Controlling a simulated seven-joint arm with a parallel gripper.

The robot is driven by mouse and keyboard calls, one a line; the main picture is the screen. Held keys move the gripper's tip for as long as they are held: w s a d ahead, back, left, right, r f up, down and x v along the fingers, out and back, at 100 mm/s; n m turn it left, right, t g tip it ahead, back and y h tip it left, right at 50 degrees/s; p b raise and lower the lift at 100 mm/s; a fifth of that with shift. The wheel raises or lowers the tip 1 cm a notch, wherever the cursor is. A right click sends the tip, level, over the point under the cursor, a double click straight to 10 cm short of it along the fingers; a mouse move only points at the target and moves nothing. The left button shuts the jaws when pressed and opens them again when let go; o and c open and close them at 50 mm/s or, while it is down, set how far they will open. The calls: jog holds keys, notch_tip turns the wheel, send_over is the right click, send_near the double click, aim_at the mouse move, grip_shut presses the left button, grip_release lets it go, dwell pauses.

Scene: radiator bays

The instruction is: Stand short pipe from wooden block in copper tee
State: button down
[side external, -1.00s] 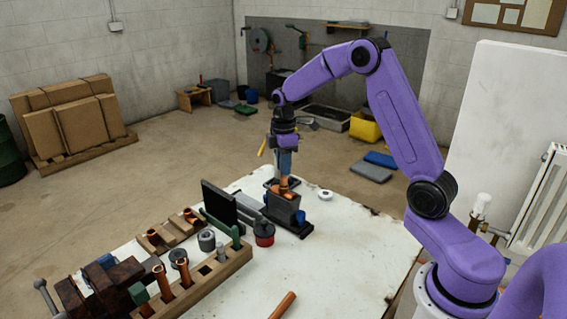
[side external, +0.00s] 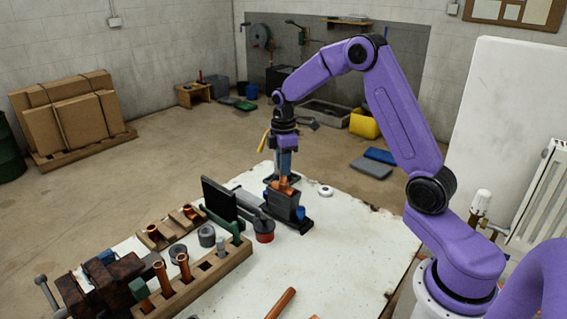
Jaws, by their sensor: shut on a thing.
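The copper tee (side external: 287,188) sits in a dark grey holder (side external: 287,207) at the far end of the white table. My gripper (side external: 284,170) points straight down just above the tee. It is shut on a slim upright piece, most likely the short pipe, mostly hidden by the fingers. I cannot tell whether its lower end is inside the tee or only touching it. The wooden block (side external: 228,268) lies at the near left, with copper pipes (side external: 162,278) standing in some holes and at least one hole empty.
A dark upright plate (side external: 219,200) and a red-and-black tin (side external: 264,230) stand left of the holder. A vise (side external: 98,290) is at the near left. A loose copper pipe (side external: 281,303) lies at the front. The table's right side is mostly clear.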

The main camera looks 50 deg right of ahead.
jog(key=shift+f, duration=0.6)
jog(key=c, duration=0.9)
grip_release()
jog(key=shift+r, duration=0.2)
jog(key=shift+r, duration=3.35)
